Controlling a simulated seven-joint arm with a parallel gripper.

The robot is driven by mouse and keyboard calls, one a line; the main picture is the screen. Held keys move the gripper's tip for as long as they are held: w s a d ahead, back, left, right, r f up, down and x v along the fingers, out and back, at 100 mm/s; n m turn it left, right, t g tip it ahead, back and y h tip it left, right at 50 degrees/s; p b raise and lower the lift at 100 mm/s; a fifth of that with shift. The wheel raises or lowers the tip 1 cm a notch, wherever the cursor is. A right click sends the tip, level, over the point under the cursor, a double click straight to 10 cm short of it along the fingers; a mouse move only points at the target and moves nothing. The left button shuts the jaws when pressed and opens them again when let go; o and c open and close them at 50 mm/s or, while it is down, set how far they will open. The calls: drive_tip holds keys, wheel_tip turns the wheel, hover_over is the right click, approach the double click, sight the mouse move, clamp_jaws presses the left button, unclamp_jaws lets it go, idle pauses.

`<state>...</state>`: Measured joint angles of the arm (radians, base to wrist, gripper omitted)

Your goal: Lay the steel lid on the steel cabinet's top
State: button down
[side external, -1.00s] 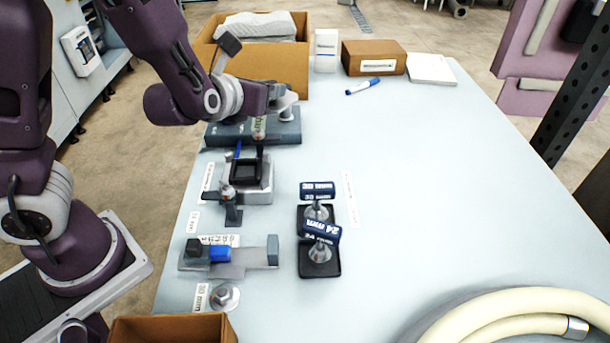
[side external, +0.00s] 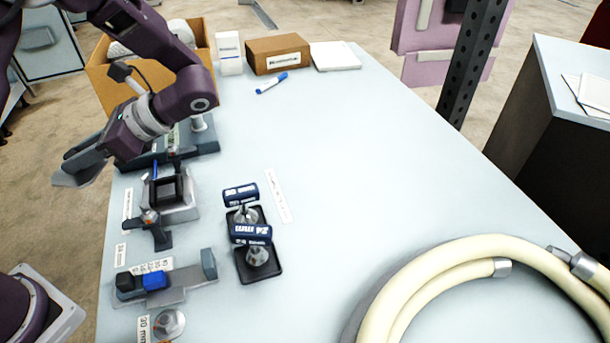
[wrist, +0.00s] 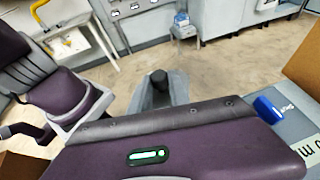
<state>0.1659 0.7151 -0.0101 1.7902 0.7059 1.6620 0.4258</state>
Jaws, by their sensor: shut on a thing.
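My gripper (side external: 80,168) is at the left, pointing left and down beyond the table's left edge. In the wrist view, its grey fingers (wrist: 158,95) are shut with a small dark thing (wrist: 158,77) at their tips. I cannot tell whether this is the steel lid, and no lid shows clearly elsewhere. A grey cabinet with a handle (side external: 40,45) stands on the floor at the upper left of the side view, apart from my gripper. I cannot tell whether it is the steel cabinet. Its top is cut off.
On the table (side external: 340,150) are two labelled stands (side external: 255,255), a grey fixture with a blue block (side external: 155,281) and a thick cream hose (side external: 430,265). An open cardboard box (side external: 105,85) stands at the back left. The table's middle is clear.

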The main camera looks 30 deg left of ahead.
drive_tip(key=d+n+g+h, duration=0.4)
drive_tip(key=d+n+h, duration=0.9)
drive_tip(key=n+h, duration=0.35)
drive_tip(key=w+d+r+n+t+h, duration=0.1)
drive_tip(key=w+d+n+t+h, duration=0.3)
drive_tip(key=w, duration=0.5)
drive_tip(key=w+d+n+t+h, duration=0.2)
drive_tip(key=w+n+t+h, duration=0.2)
drive_tip(key=w+n+t, duration=0.4)
drive_tip(key=shift+m+g, duration=0.65)
drive_tip(key=shift+g, duration=0.15)
drive_tip(key=f, duration=0.3)
drive_tip(key=w+f, duration=0.1)
drive_tip(key=f, duration=0.5)
drive_tip(key=shift+w+f, duration=0.35)
drive_tip(key=shift+w, duration=0.05)
